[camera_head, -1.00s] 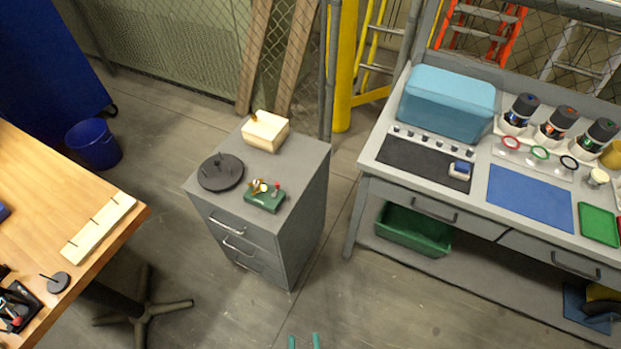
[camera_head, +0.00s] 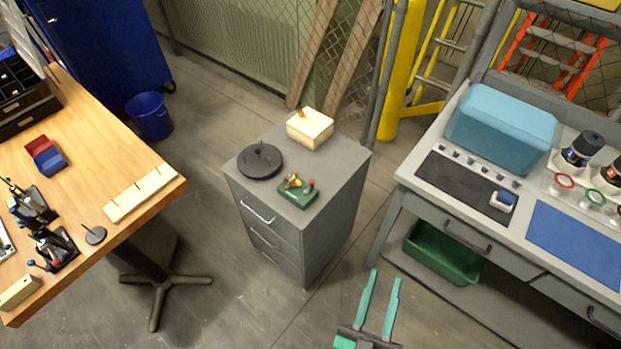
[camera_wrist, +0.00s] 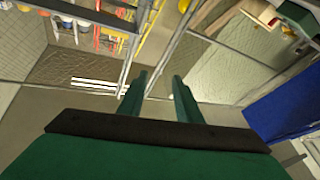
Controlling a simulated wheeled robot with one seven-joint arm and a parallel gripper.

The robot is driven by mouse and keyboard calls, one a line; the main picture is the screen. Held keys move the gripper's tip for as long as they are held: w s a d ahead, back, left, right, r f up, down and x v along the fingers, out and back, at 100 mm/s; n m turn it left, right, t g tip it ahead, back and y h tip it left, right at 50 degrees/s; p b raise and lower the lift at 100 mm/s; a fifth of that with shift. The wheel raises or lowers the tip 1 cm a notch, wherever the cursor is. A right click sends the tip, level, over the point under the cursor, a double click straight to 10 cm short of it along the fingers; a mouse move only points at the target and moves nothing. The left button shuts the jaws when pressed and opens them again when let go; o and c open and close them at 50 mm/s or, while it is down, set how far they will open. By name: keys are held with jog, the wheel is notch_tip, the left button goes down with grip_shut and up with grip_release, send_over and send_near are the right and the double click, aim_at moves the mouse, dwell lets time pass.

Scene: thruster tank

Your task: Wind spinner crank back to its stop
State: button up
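A small green block (camera_head: 297,204) with brass parts and a red knob sits near the front edge of the grey drawer cabinet (camera_head: 345,185). It may carry the spinner crank; the crank's angle and stop are too small to make out. My gripper (camera_head: 385,276) is at the bottom of the head view, in front of and to the right of the cabinet, well apart from the block. Its two teal fingers are spread with nothing between them. The fingers also show open and empty in the wrist view (camera_wrist: 160,78); the green block cannot be made out there.
A black disc with pegs (camera_head: 260,162) and a cream block with a brass piece (camera_head: 310,128) share the cabinet top. A wooden table (camera_head: 110,165) stands left, a grey workbench (camera_head: 410,172) right. A blue bin (camera_head: 150,116) stands behind. Floor before the cabinet is clear.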

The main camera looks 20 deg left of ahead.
jog(key=w+d+r+m+g+h, duration=0.6)
jog(key=w+r+m+h, duration=0.3)
jog(key=h, duration=0.3)
jog(key=w+d+r+m+g+h, duration=0.5)
jog(key=w+r+m+h, duration=0.2)
jog(key=w+m+h, duration=0.4)
jog(key=n+g+y, duration=0.5)
jog(key=g+y, duration=0.4)
jog(key=y, duration=1)
send_over(311, 181)
jog(key=s+a, duration=0.2)
jog(key=a, duration=0.2)
notch_tip(311, 181, down, 18)
jog(key=f, duration=0.1)
jog(key=shift+t, duration=0.3)
jog(key=x, duration=1)
jog(key=shift+s+d, duration=0.1)
jog(key=shift+s, duration=0.05)
